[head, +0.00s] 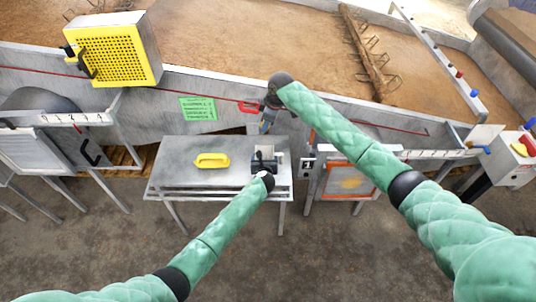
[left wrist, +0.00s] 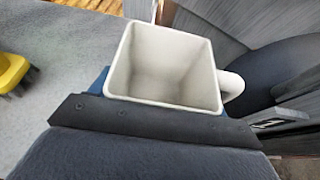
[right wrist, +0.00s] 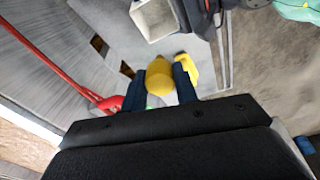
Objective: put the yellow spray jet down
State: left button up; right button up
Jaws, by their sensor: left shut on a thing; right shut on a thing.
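The yellow spray jet (right wrist: 160,78) shows end-on as a rounded yellow piece between the two dark blue fingers of my right gripper (right wrist: 160,88) in the right wrist view. That gripper is shut on it, above the grey table's back edge. In the head view my right gripper (head: 267,124) points down, and the jet is hard to make out there. My left gripper (head: 264,163) is shut on a white square mug (left wrist: 165,62) at the right part of the table. The mug looks empty, and its handle is on the right in the left wrist view.
A yellow brush (head: 212,160) lies on the grey table (head: 170,180), with bare tabletop to its left. A red handle (head: 248,106) on a red line (right wrist: 55,62) runs close beside my right gripper. A metal trough wall with a green sign (head: 198,108) rises behind the table.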

jog(key=shift+w+a+r, duration=0.3)
jog(key=shift+a+r, duration=0.1)
jog(key=shift+a, duration=0.25)
jog(key=shift+w+h, duration=0.25)
jog(key=shift+h, duration=0.15)
jog(key=d+f+m+h, duration=0.2)
jog(key=d+m, duration=0.3)
jog(key=m, duration=0.1)
jog(key=shift+g, duration=0.4)
jog(key=shift+s+d+f, duration=0.1)
jog(key=shift+s+f, duration=0.05)
jog(key=shift+f, duration=1.45)
jog(key=shift+s+d+f, duration=0.1)
jog(key=shift+f, duration=1.5)
jog(key=shift+s+d+f, duration=0.1)
jog(key=shift+s+f, duration=0.05)
jog(key=shift+f, duration=1.45)
jog(key=shift+f, duration=0.15)
jog(key=o, duration=1)
jog(key=shift+c, duration=0.2)
